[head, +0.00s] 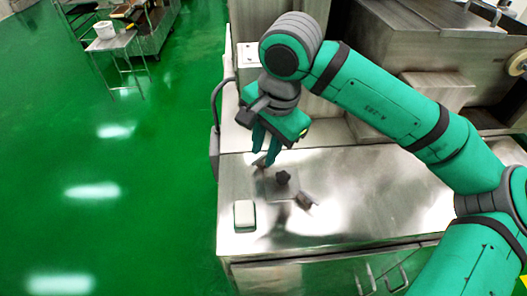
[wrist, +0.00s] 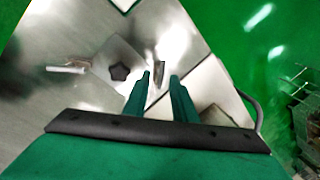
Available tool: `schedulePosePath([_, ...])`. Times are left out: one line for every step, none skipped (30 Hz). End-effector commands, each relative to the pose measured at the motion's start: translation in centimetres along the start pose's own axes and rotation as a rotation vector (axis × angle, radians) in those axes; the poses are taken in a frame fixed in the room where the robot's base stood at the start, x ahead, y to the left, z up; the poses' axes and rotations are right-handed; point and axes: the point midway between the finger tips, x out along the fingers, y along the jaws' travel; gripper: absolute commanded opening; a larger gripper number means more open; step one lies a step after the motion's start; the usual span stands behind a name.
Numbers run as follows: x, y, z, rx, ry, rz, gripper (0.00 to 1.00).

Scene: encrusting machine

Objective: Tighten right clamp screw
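A black star-shaped knob (head: 283,177) sits on a square metal plate (head: 265,187) on the steel top; the knob also shows in the wrist view (wrist: 119,72). A small metal clamp piece (head: 306,200) stands at the plate's right side in the head view; it appears at the left in the wrist view (wrist: 68,69). Another metal piece (wrist: 159,68) shows between and beyond my fingertips. My gripper (head: 264,157) points down over the plate's far left side, fingers apart with a gap (wrist: 160,80). I cannot tell which clamp screw is the right one, or whether my fingers touch the piece.
A pale block (head: 244,215) lies on the steel top (head: 370,195) near its left front. Steel machine housings (head: 440,45) stand behind. The top's right part is clear. Green floor (head: 120,200) lies to the left, with a small table (head: 110,42) far back.

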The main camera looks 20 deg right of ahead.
Motion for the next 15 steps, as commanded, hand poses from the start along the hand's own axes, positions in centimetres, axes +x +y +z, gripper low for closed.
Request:
schedulePosePath([0.5, 0.01, 0.03, 0.0, -0.001, 0.0, 0.24])
schedulePosePath([0.73, 0.0, 0.02, 0.0, -0.001, 0.0, 0.24])
schedulePosePath([0.97, -0.02, 0.0, 0.0, 0.0, -0.001, 0.24])
schedulePosePath([1.13, -0.02, 0.0, 0.0, 0.0, -0.001, 0.24])
schedulePosePath([1.25, -0.02, 0.0, 0.0, -0.001, -0.001, 0.24])
schedulePosePath([1.37, -0.01, 0.0, 0.001, -0.001, -0.001, 0.24])
schedulePosePath([1.43, -0.01, 0.0, 0.001, -0.001, -0.001, 0.24])
schedulePosePath([1.47, -0.01, 0.0, 0.001, -0.001, -0.001, 0.24])
schedulePosePath([1.49, 0.0, -0.01, 0.001, -0.001, -0.001, 0.24])
schedulePosePath([1.49, 0.0, -0.01, 0.001, 0.0, -0.001, 0.24])
schedulePosePath([1.49, 0.0, -0.01, 0.001, 0.0, -0.001, 0.24])
schedulePosePath([1.49, 0.0, -0.01, 0.001, 0.0, -0.001, 0.24])
schedulePosePath([1.48, 0.0, -0.01, 0.001, 0.0, -0.001, 0.24])
schedulePosePath([1.48, 0.0, -0.01, 0.001, 0.0, -0.001, 0.24])
schedulePosePath([1.47, 0.0, -0.01, 0.001, 0.0, -0.001, 0.2])
